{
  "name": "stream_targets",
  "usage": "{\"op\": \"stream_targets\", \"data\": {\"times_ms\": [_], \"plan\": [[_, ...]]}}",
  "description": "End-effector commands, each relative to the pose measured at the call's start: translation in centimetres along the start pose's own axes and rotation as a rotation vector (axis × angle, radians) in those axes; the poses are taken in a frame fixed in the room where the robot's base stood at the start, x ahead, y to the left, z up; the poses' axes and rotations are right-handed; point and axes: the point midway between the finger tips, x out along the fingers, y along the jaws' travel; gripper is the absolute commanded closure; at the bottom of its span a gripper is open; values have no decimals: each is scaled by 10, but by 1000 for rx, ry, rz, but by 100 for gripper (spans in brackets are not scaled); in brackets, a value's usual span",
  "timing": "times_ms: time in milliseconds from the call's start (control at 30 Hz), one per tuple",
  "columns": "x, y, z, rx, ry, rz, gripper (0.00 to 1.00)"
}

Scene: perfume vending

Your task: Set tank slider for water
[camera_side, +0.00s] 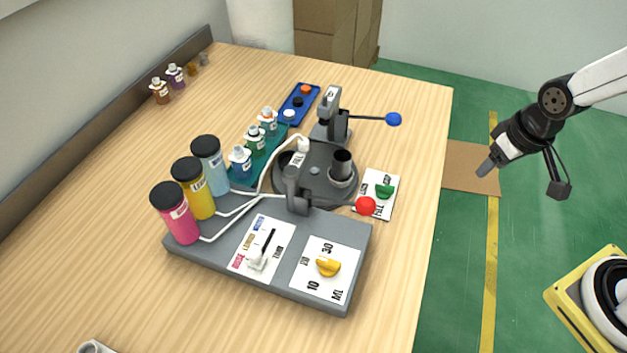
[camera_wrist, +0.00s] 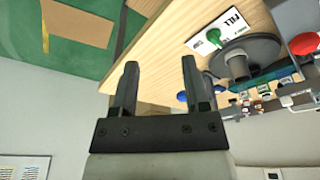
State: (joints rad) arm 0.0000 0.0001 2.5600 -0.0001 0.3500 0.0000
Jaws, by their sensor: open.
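The tank slider (camera_side: 256,262) is a white handle on a white card marked TANK, set on the grey dispenser base. Its handle sits at the near, lower end of a black slot, beside the red rose label. The blue water label (camera_side: 260,221) is by the slot's far end. Pink, yellow and light-blue tanks (camera_side: 211,165) stand behind the card. My gripper (camera_side: 487,167) is far to the right, past the table edge and above the green floor, touching nothing. In the wrist view its two fingers (camera_wrist: 160,82) are apart and empty. The slider cannot be made out there.
A yellow dial (camera_side: 327,266) is right of the slider. A red knob (camera_side: 366,206), a FILL card with a green knob (camera_side: 384,191), and a blue-tipped lever (camera_side: 393,119) lie toward the table's right side. Small bottles (camera_side: 254,138) stand behind. The near right tabletop is clear.

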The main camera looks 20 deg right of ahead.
Motion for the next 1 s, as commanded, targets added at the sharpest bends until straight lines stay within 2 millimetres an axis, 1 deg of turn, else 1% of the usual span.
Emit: {"op": "stream_targets", "data": {"times_ms": [33,67,100,267,367,467,567,667,767,800,867,900,967,1000], "plan": [[0,0,0,0,0,0,41],[0,0,0,0,0,0,32],[0,0,0,0,0,0,28],[0,-6,-7,-9,-4,-4,28],[2,-14,-18,-24,-11,-11,28],[4,-30,-35,-44,-23,-20,28],[6,-52,-54,-70,-40,-31,28],[10,-80,-74,-101,-58,-41,28],[13,-111,-91,-131,-79,-50,28],[15,-125,-97,-143,-87,-53,28],[17,-145,-105,-161,-98,-56,28],[19,-159,-109,-173,-106,-59,28],[21,-181,-114,-191,-118,-61,28],[23,-196,-116,-204,-126,-62,28]]}}
